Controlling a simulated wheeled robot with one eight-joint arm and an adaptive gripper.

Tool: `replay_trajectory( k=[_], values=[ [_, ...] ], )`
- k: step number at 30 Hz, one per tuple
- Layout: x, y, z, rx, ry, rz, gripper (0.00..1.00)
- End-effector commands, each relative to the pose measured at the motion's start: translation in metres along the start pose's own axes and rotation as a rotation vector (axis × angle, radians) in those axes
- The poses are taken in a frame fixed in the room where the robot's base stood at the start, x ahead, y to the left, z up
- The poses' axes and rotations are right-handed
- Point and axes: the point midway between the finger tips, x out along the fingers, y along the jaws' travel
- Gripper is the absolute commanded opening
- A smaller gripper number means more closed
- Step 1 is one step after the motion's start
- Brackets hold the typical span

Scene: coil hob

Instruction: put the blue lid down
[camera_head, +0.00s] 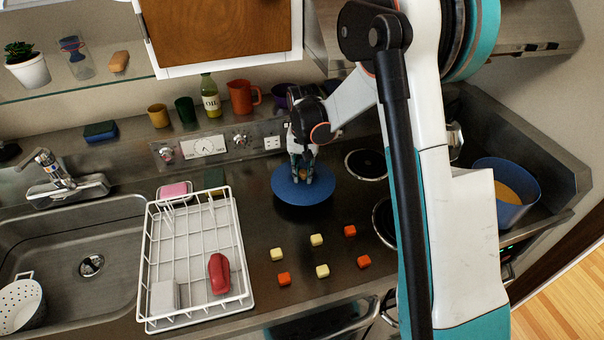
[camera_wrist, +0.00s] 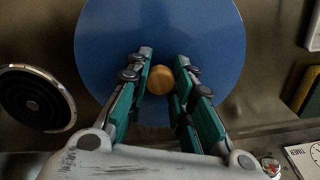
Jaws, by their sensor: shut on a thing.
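The blue lid (camera_head: 290,192) is a flat round disc with a wooden knob (camera_wrist: 160,80) at its centre. My gripper (camera_head: 303,174) points down and is shut on the knob, its teal fingers (camera_wrist: 162,98) on either side of it. The lid looks about level. It is over the metal counter between the dish rack and the coil hob, with a dark shadow under its near edge. I cannot tell exactly how high it is above the counter.
Several small yellow and orange cubes (camera_head: 317,240) lie in front of the lid. A white dish rack (camera_head: 149,270) is left, coil burners (camera_head: 367,164) right. A blue pot (camera_head: 510,212) stands far right.

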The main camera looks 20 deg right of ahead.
Motion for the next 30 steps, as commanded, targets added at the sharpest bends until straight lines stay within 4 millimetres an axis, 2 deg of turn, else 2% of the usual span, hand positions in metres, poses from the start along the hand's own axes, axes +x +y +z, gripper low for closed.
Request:
replay_trajectory(
  k=[3,6,19,20,21,22,30],
  values=[
    [0.022,-0.003,0.002,0.000,0.000,0.000,0.00],
    [0.035,-0.005,0.004,0.001,0.000,0.000,0.00],
    [0.040,-0.005,0.004,0.002,0.000,0.000,0.00],
    [0.039,-0.005,0.004,0.002,0.000,0.000,0.28],
    [0.039,-0.005,0.004,0.002,0.000,0.000,0.37],
    [0.039,-0.005,0.004,0.002,0.000,0.000,0.41],
    [0.038,-0.005,0.004,0.002,0.000,0.000,0.41]
  ],
)
